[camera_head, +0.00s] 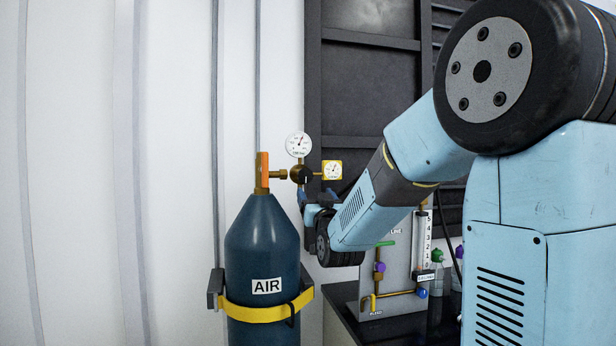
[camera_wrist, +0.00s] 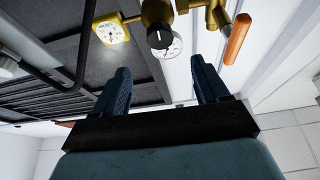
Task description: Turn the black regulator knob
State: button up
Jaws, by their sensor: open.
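The black regulator knob (camera_wrist: 159,40) sits on the brass regulator body (camera_wrist: 156,12) in the wrist view, with a white pointer line on its face. In the head view the knob (camera_head: 306,175) is small, on the regulator beside the cylinder valve. My gripper (camera_wrist: 160,76) is open and empty. Its two blue fingers point toward the regulator, one to each side of the knob's line, with the knob beyond the fingertips and apart from them. In the head view my gripper (camera_head: 318,196) is just below the regulator, partly hidden by my wrist.
A blue AIR cylinder (camera_head: 262,250) stands in a yellow strap (camera_head: 262,313), with an orange valve handle (camera_head: 262,170) on top. A white gauge (camera_head: 299,144) and a yellow gauge (camera_head: 333,170) flank the knob closely. A grey panel with a flowmeter (camera_head: 422,240) stands right of the cylinder.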

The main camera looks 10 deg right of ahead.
aim_at(306, 176)
jog(key=x, duration=1.3)
jog(key=shift+w, duration=0.15)
